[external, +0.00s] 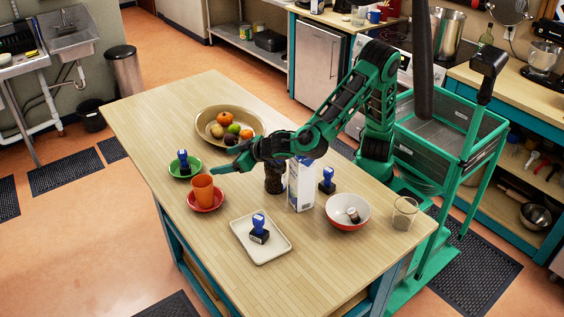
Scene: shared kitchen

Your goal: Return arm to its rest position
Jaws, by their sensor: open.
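My arm reaches from the green frame at the right out over the wooden island. My gripper (222,161) is open, with nothing seen between its fingers. In the picture it lies between the fruit bowl (206,113) and the orange cup (203,188); its exact height above the table is hard to tell. The cup stands upright on a red saucer (207,208). Left of the gripper, a blue-handled stamp (183,160) stands on a green saucer (174,173).
Below my forearm stand a dark jar (274,180), a milk carton (301,187) and another stamp (327,182). A red-and-white bowl (348,222) and a glass (405,214) are at right. A white tray (244,246) holds a stamp (259,229). The front of the tabletop is clear.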

